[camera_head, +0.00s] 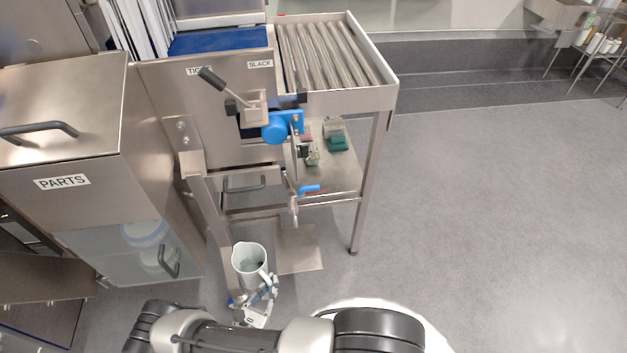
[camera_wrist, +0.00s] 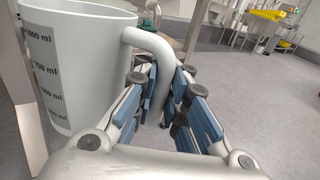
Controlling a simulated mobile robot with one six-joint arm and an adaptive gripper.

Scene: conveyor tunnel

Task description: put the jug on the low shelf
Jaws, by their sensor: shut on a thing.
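The grey-white jug (camera_head: 248,262) is upright, low in front of the conveyor's metal frame in the head view. In the wrist view, the jug (camera_wrist: 75,65) fills the left side, with black ml marks on its wall and its handle reaching toward the fingers. My gripper (camera_head: 267,289) is shut on the jug's handle; in the wrist view its blue-padded fingers (camera_wrist: 166,100) lie on both sides of the handle. A metal shelf (camera_head: 345,172) lies under the roller table. A lower flat plate (camera_head: 300,250) lies near the floor; I cannot tell which is the low shelf.
Small green and red items (camera_head: 337,143) stand at the back of the metal shelf. A blue-handled valve (camera_head: 308,189) and a lever (camera_head: 225,90) stick out in front of it. A PARTS cabinet (camera_head: 90,185) stands at left. The floor at right (camera_head: 480,220) is clear.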

